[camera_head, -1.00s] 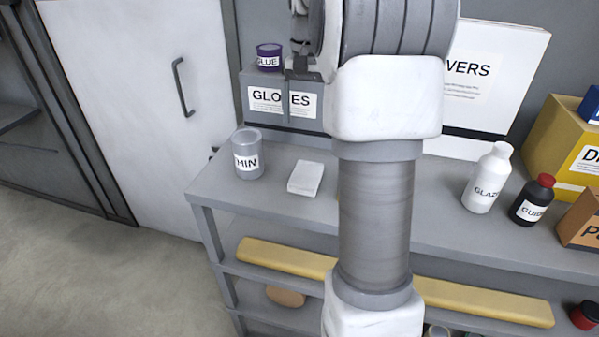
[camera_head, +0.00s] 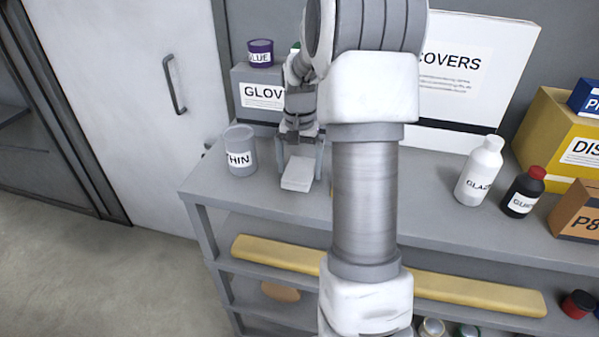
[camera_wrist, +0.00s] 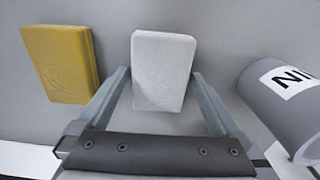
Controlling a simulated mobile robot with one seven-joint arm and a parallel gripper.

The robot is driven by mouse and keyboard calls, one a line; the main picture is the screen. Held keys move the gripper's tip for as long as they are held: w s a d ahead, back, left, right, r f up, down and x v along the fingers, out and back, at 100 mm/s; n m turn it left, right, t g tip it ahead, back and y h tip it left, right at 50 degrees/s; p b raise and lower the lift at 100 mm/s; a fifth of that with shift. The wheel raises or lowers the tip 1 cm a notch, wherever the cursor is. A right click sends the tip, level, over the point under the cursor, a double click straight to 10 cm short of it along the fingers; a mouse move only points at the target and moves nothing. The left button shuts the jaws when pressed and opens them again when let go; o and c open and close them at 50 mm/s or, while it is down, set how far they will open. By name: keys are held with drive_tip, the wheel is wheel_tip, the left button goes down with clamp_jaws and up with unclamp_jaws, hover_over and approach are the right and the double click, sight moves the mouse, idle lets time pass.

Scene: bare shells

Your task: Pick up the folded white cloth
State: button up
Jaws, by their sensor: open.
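The folded white cloth (camera_head: 299,173) lies flat on the grey shelf top, right of the grey tin labelled THIN (camera_head: 241,151). In the wrist view the white cloth (camera_wrist: 163,70) sits between the two fingers, near their tips, with its far end beyond them. My gripper (camera_head: 300,168) is open, pointing down at the cloth with one finger on each side. The wrist view also shows my gripper (camera_wrist: 158,75) with visible gaps near the fingertips. I cannot tell the exact height of the fingertips above the shelf.
A yellow folded cloth or pad (camera_wrist: 62,62) lies beside the white cloth; my arm hides it in the head view. A GLOVES box (camera_head: 262,96) stands behind. White (camera_head: 479,170) and dark (camera_head: 523,192) bottles stand farther right. The shelf's front edge is close.

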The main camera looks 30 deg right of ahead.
sight(301, 169)
drive_tip(key=shift+f, duration=0.3)
drive_tip(key=c, duration=1.1)
drive_tip(key=shift+r, duration=0.1)
drive_tip(key=shift+c, duration=0.2)
drive_tip(key=shift+r, duration=0.35)
wheel_tip(301, 169, up, 4)
drive_tip(key=shift+s+d+f, duration=0.1)
drive_tip(key=shift+f, duration=0.05)
drive_tip(key=s+d+r+b, duration=0.1)
drive_tip(key=s+d+r, duration=0.3)
drive_tip(key=s, duration=0.6)
wheel_tip(301, 169, up, 2)
drive_tip(key=shift+s+r, duration=0.25)
drive_tip(key=shift+s, duration=0.05)
drive_tip(key=shift+d, duration=0.1)
